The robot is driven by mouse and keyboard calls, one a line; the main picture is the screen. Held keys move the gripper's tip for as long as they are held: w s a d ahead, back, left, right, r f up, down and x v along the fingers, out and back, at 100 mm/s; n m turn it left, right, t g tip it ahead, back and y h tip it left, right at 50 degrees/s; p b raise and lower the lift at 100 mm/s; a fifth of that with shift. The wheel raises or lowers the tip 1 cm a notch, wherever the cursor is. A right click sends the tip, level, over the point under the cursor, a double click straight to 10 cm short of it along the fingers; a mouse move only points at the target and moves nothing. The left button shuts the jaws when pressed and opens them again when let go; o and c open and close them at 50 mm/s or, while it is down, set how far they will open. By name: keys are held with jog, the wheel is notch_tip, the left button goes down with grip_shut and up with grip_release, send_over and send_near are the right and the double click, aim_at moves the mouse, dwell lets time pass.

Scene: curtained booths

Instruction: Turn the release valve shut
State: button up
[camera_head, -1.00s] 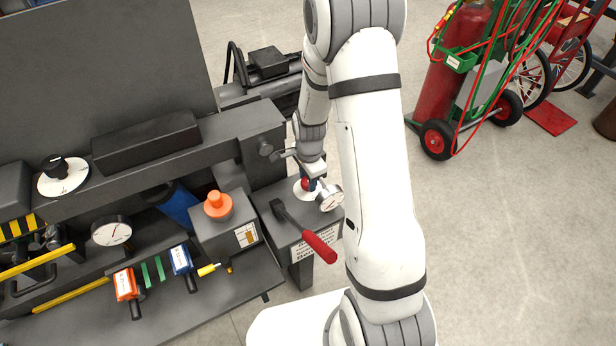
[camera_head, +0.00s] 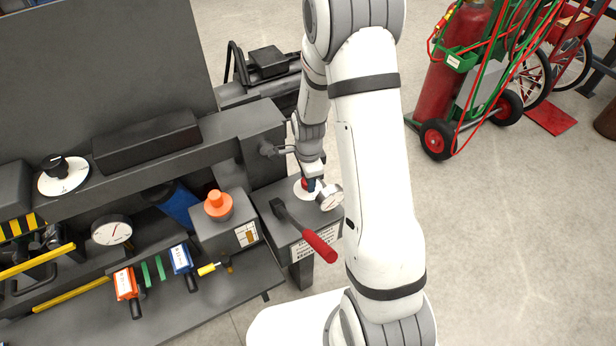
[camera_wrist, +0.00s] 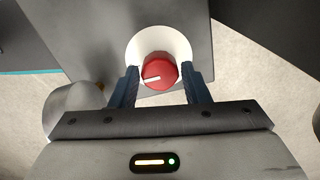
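The release valve appears to be the red round knob (camera_wrist: 157,72) with a white pointer line, on a white disc (camera_wrist: 160,38). In the wrist view the line points left and slightly down. My gripper (camera_wrist: 161,72) is open, with one blue-grey finger on each side of the knob. A narrow gap shows between each finger and the knob. In the head view my gripper (camera_head: 310,184) is low over the white disc (camera_head: 300,190) on the grey bench end, and mostly hides the knob.
A pressure gauge (camera_head: 330,197) stands close to the right of my gripper. A red-handled lever (camera_head: 318,244) lies in front, and an orange knob (camera_head: 217,204) sits on a box to the left.

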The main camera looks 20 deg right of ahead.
jog(key=o, duration=0.3)
notch_tip(320, 180, up, 8)
jog(key=shift+s+f+p, duration=0.1)
jog(key=shift+p, duration=0.45)
jog(key=shift+r, duration=0.2)
jog(key=s+r+n+p, duration=0.3)
jog(key=s+r+n, duration=0.2)
jog(key=r, duration=0.4)
jog(key=s+r+n+t+p, duration=0.1)
jog(key=s+r+n+p, duration=0.3)
jog(key=r, duration=0.6)
jog(key=s+r+n+t+p, duration=0.1)
jog(key=s+r+n+p, duration=0.2)
jog(key=s+r+n, duration=0.4)
notch_tip(320, 180, up, 3)
jog(key=s, duration=0.3)
jog(key=shift+r+n, duration=0.15)
jog(key=shift+n, duration=0.15)
jog(key=shift+s, duration=0.15)
jog(key=shift+c, duration=0.3)
